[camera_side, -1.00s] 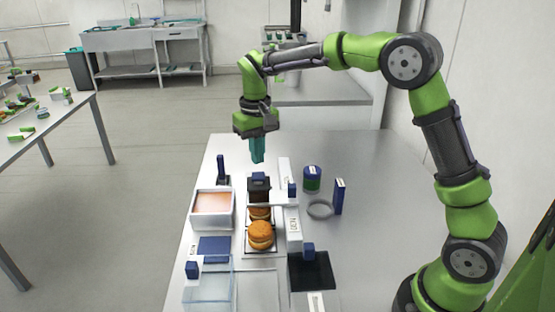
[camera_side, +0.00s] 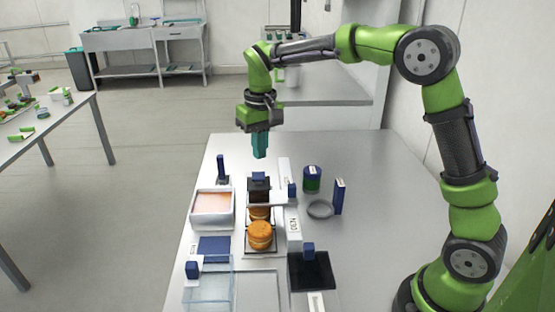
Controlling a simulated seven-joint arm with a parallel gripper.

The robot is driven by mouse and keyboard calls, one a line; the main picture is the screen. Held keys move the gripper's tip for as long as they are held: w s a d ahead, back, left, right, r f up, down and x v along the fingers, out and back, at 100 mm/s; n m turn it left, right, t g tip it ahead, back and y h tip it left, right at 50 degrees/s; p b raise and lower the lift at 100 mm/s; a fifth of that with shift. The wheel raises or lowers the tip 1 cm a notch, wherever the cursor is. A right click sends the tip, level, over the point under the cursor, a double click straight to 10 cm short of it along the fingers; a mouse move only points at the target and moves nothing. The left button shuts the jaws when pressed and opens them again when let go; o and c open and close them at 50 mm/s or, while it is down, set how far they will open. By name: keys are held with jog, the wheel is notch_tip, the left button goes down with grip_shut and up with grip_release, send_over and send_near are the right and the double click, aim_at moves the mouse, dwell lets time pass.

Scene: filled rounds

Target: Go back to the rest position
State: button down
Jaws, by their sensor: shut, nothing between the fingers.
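My gripper (camera_side: 260,153) hangs in the air above the far part of the table, pointing down. Its teal fingers are together with nothing between them. Below it is a dark block with a blue knob (camera_side: 259,188), at the far end of a tray (camera_side: 261,256). There is a clear gap between the fingertips and this block. Two orange-brown rounds (camera_side: 260,236) sit in the tray in front of the dark block; the farther one is partly hidden.
A white box with a pale orange inside (camera_side: 213,206) stands left of the tray. A clear box (camera_side: 208,284) is at the front left. A black plate (camera_side: 312,272), grey ring (camera_side: 320,209), blue-green jar (camera_side: 312,178) and upright blue block (camera_side: 339,197) stand to the right. The table's far right is bare.

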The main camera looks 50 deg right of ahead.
jog(key=s+r+t+y, duration=0.1)
jog(key=s+r+t, duration=0.1)
jog(key=s, duration=0.9)
jog(key=s+a+r+m+t, duration=0.1)
jog(key=s+t, duration=0.3)
jog(key=s, duration=0.7)
jog(key=shift+s+a+r+t+y, duration=0.3)
jog(key=shift+r+t+y, duration=0.1)
jog(key=shift+r, duration=0.2)
